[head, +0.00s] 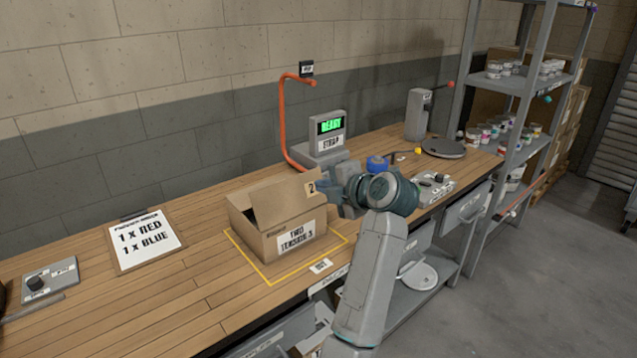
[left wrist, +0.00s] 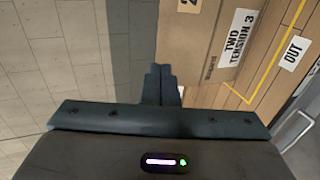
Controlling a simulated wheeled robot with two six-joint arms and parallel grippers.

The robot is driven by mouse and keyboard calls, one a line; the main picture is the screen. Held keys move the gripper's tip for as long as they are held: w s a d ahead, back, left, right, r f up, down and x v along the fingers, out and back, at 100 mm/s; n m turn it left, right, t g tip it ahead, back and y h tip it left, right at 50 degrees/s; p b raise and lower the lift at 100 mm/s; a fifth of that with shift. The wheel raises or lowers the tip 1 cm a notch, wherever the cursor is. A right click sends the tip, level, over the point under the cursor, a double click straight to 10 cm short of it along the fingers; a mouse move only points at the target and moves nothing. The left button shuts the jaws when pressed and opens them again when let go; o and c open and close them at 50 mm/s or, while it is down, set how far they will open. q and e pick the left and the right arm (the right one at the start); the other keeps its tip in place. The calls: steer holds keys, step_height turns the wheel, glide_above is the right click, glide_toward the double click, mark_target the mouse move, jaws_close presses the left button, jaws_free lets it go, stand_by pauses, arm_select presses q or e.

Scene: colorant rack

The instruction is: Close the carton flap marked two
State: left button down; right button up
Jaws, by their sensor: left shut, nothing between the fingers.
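The brown cardboard carton (head: 265,234) stands on the bench inside a yellow outline, its front label reading "TWO TENSION 3". A raised flap with a "2" tag (head: 311,188) is at its upper right. The carton's top is at least partly open. My left gripper (head: 328,194) is at the carton's right side, close to the tagged flap; I cannot tell whether it touches. In the left wrist view its fingers (left wrist: 161,84) are shut together and empty, with the carton (left wrist: 200,45) beyond them. The right gripper is not in view.
A strap machine (head: 325,145) with a green "READY" display and an orange arm (head: 283,115) stands behind the carton. A clipboard (head: 145,240) lies to the left. A grey control box (head: 434,186) is to the right. Bare bench lies left of the carton.

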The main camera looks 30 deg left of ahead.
arm_select(q)
steer(key=p, duration=0.2)
glide_toward(288, 181)
steer(key=a, duration=0.1)
steer(key=p+x, duration=0.2)
steer(key=x, duration=0.3)
steer(key=shift+w+a+f, duration=0.1)
steer(key=shift+a+f, duration=0.1)
steer(key=shift+a, duration=0.1)
steer(key=shift+w+a+f, duration=0.1)
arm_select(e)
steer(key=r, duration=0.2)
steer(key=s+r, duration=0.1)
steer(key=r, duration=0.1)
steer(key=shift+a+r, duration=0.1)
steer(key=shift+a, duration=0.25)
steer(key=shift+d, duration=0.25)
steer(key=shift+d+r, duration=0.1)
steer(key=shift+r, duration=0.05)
